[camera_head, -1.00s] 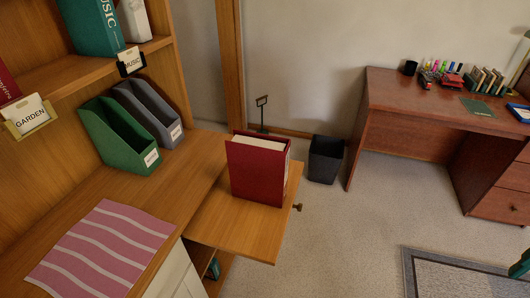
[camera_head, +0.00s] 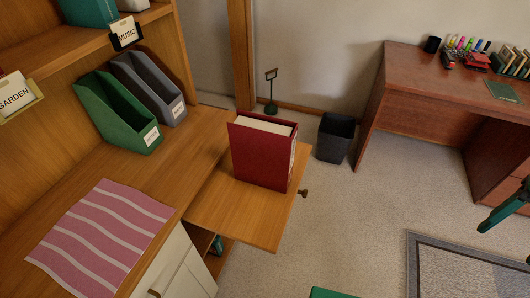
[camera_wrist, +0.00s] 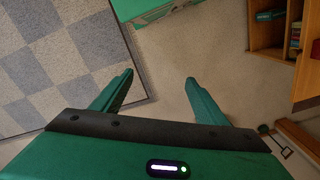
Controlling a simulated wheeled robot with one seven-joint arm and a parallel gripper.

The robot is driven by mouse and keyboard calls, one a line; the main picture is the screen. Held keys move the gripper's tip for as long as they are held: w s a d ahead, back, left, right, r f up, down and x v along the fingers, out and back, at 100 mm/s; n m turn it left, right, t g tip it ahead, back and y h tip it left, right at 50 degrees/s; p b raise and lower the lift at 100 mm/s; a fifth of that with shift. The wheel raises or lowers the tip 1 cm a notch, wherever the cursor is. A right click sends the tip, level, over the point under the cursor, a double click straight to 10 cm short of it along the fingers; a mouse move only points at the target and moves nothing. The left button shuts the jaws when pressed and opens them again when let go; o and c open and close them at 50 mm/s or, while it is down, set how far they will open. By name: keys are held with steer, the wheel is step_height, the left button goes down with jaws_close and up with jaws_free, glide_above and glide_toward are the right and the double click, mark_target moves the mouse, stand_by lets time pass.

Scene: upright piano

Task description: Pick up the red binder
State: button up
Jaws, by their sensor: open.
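The red binder (camera_head: 260,156) stands upright on a pulled-out wooden board (camera_head: 232,212) in the head view, with its pale page edges facing up. My gripper (camera_wrist: 158,82) is open and empty in the wrist view, over bare carpet. One green finger-like part of my arm shows at the right edge of the head view, well to the right of the binder. The binder does not clearly show in the wrist view.
Green (camera_head: 116,112) and grey (camera_head: 147,88) magazine files stand on the wooden desk beside a pink striped mat (camera_head: 100,240). A black bin (camera_head: 335,138) and a reddish desk (camera_head: 440,85) stand behind. Carpet right of the board is free.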

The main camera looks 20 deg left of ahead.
steer(key=w+a+f+y, duration=0.2)
steer(key=w+a+f, duration=0.4)
steer(key=w+a, duration=0.15)
steer(key=m+y, duration=1.1)
steer(key=y, duration=0.4)
glide_toward(293, 153)
steer(key=shift+t, duration=0.4)
steer(key=a, duration=0.2)
steer(key=a+f, duration=0.1)
steer(key=a, duration=0.1)
steer(key=a+f, duration=0.1)
steer(key=a, duration=0.2)
steer(key=shift+f, duration=0.15)
steer(key=shift+w+a+r+m+y, duration=0.1)
steer(key=shift+a+r+m+y, duration=0.25)
steer(key=shift+r+m, duration=0.4)
steer(key=a, duration=1)
steer(key=shift+w+a+f, duration=0.1)
steer(key=shift+w+a, duration=0.2)
steer(key=shift+c, duration=0.7)
